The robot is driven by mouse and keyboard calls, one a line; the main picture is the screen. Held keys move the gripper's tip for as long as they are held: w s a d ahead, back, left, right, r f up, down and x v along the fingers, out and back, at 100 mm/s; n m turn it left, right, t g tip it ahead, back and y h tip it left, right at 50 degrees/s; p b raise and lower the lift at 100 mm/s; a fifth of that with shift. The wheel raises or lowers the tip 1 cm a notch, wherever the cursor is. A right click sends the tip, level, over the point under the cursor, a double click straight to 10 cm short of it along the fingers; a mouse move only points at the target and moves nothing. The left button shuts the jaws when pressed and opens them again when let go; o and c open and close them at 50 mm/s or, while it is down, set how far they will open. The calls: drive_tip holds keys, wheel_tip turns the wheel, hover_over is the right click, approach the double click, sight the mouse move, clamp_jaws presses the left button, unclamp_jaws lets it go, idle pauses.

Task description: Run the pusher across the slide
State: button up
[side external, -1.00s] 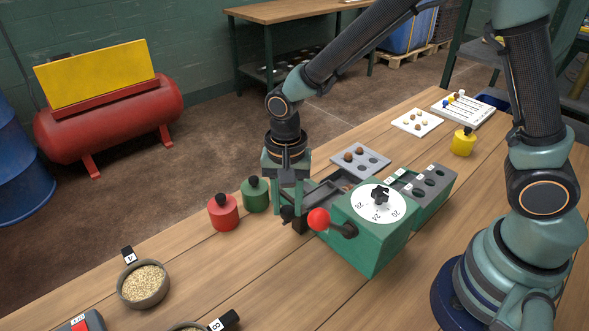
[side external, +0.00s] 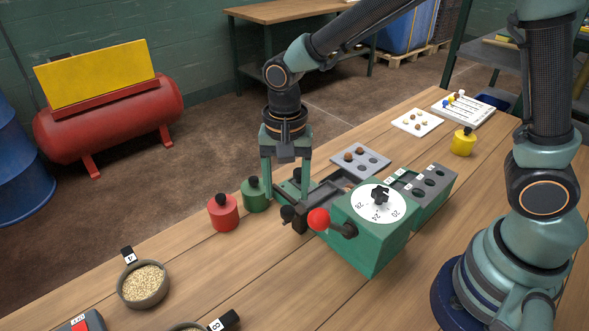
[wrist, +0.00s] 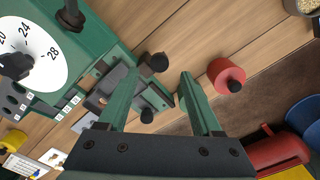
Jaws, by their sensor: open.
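The green machine (side external: 375,235) has a white dial and a red-ball crank (side external: 319,219). A grey slide (side external: 335,188) runs along its far side. Dark knobbed parts (side external: 296,217), which may belong to the pusher, sit at the slide's near end. The wrist view shows one dark knob (wrist: 158,62) just beyond my fingertips and another (wrist: 147,115) between the fingers. My gripper (side external: 287,193) is open above this end of the slide, its fingers pointing down on either side of a gap. It also shows in the wrist view (wrist: 158,80). I cannot tell whether it touches anything.
A red knobbed pot (side external: 223,212) and a green one (side external: 255,195) stand close left of my gripper. A bowl of grain (side external: 144,284) is at front left.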

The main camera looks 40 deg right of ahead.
wheel_tip(320, 180, up, 8)
drive_tip(key=shift+f, duration=0.15)
idle(0.3)
drive_tip(key=s+d+r+n+t, duration=0.2)
drive_tip(key=s+d+n, duration=0.1)
drive_tip(key=d, duration=0.4)
drive_tip(key=s+d+r+n+t, duration=0.3)
drive_tip(key=s+d+n, duration=0.1)
drive_tip(key=d+n, duration=0.2)
drive_tip(key=shift+d+r+t, duration=0.2)
drive_tip(key=shift+d+t, duration=0.1)
drive_tip(key=shift+d, duration=0.6)
